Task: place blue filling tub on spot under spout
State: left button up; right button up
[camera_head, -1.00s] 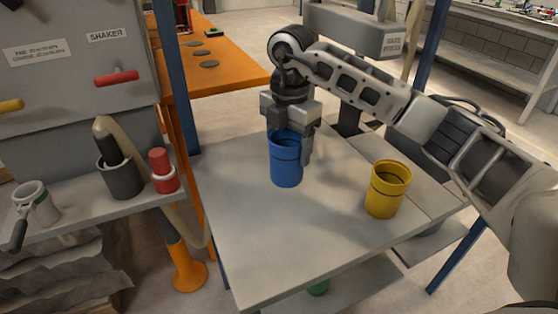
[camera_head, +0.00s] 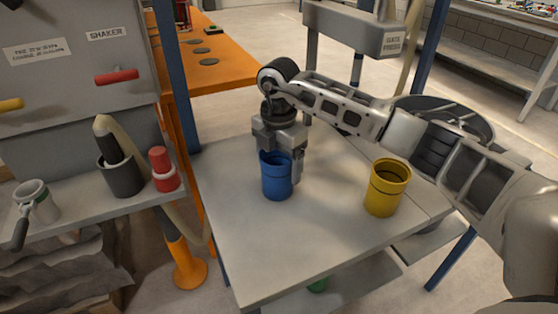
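The blue tub (camera_head: 277,178) is upright and open-topped, at the grey table's middle left. My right gripper (camera_head: 284,160) reaches down from behind it, with one finger along the tub's right side. It looks shut on the tub; the other finger is hidden. The tub's base is at or just above the table top; I cannot tell which. No marked spot shows clearly, and I cannot make out a spout for certain. My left gripper is not in view.
A yellow tub (camera_head: 386,190) stands on the right of the grey table (camera_head: 290,255). A grey press head (camera_head: 350,28) stands behind. At left, a shaker cabinet (camera_head: 75,60) has a shelf with a dark cup (camera_head: 121,177) and a red-capped item (camera_head: 163,170). The table's front is clear.

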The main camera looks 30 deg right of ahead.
jog(key=shift+o, duration=0.3)
jog(key=shift+r, duration=0.2)
notch_tip(320, 180, up, 8)
jog(key=shift+f, duration=0.25)
dwell(0.4)
